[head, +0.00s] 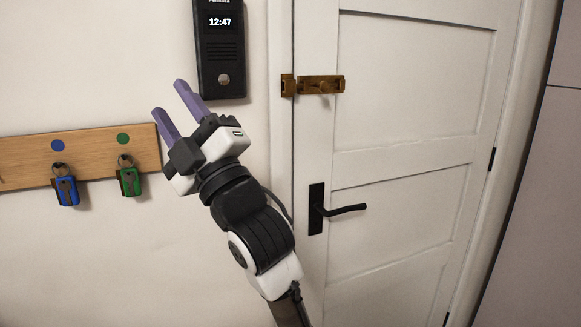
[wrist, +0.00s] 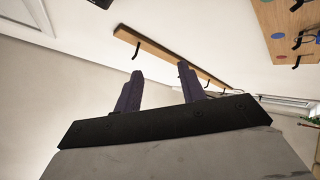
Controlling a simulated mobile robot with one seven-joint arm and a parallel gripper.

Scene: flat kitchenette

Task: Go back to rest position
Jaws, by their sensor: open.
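My gripper (head: 174,103) is open and empty. Its two purple fingers point up and to the left in the head view, in front of the wall between the wooden key rack and the black intercom. In the wrist view my gripper (wrist: 158,85) shows both fingers apart with nothing between them. My arm reaches up from the bottom of the head view, in front of the wall left of the door.
The key rack (head: 92,155) holds a blue padlock-like item (head: 67,191) and a green one (head: 130,181). The intercom (head: 220,60) reads 12:47. A white door (head: 400,190) has a brass bolt (head: 315,85) and black handle (head: 345,210). A hook rail (wrist: 160,50) shows in the wrist view.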

